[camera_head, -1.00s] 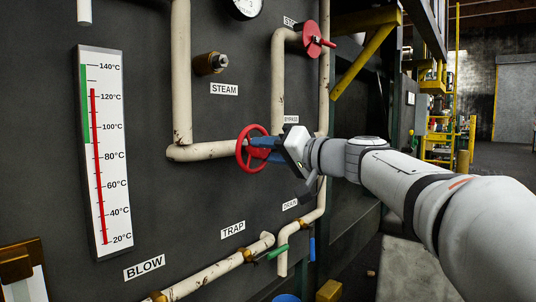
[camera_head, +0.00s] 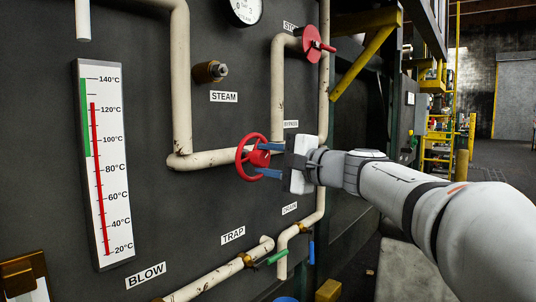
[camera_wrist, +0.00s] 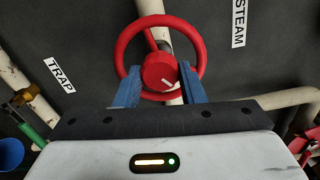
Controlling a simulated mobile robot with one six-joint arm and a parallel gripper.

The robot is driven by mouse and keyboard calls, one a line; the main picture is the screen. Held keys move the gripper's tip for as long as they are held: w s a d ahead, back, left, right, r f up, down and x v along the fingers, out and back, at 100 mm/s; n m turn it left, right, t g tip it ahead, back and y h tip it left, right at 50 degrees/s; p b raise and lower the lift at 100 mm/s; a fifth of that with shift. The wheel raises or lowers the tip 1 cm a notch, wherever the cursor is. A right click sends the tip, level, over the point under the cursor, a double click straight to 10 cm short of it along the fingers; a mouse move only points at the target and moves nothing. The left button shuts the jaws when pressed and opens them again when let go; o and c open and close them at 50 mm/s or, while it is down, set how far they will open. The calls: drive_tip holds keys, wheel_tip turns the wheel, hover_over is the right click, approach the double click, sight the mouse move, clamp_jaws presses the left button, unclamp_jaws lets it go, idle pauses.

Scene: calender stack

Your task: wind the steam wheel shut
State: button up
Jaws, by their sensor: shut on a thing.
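The red wheel (camera_head: 259,157) stands on the pale pipe at the middle of the dark panel. It also fills the top middle of the wrist view (camera_wrist: 160,71), with its round hub and a white mark facing me. My gripper (camera_head: 270,160) is shut on this wheel. Its blue fingers lie one on each side of the hub (camera_wrist: 157,78). In the head view one finger is above the other. The STEAM label (camera_head: 224,97) is above and left of the wheel, below a brass stub (camera_head: 210,72) that bears no wheel.
A second red wheel (camera_head: 312,44) is higher up on the right. A gauge board (camera_head: 105,165) at left shows a red column a little above 120°C. Pipes, a green lever (camera_head: 278,257) and a blue lever (camera_head: 312,250) are below.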

drive_tip(key=m+p, duration=0.3)
drive_tip(key=m, duration=0.2)
drive_tip(key=shift+m+p, duration=0.55)
drive_tip(key=shift+m, duration=0.55)
drive_tip(key=shift+f, duration=0.15)
drive_tip(key=o, duration=1)
drive_tip(key=shift+d, duration=0.1)
drive_tip(key=p+v, duration=0.1)
drive_tip(key=v, duration=0.6)
drive_tip(key=shift+s+d, duration=0.25)
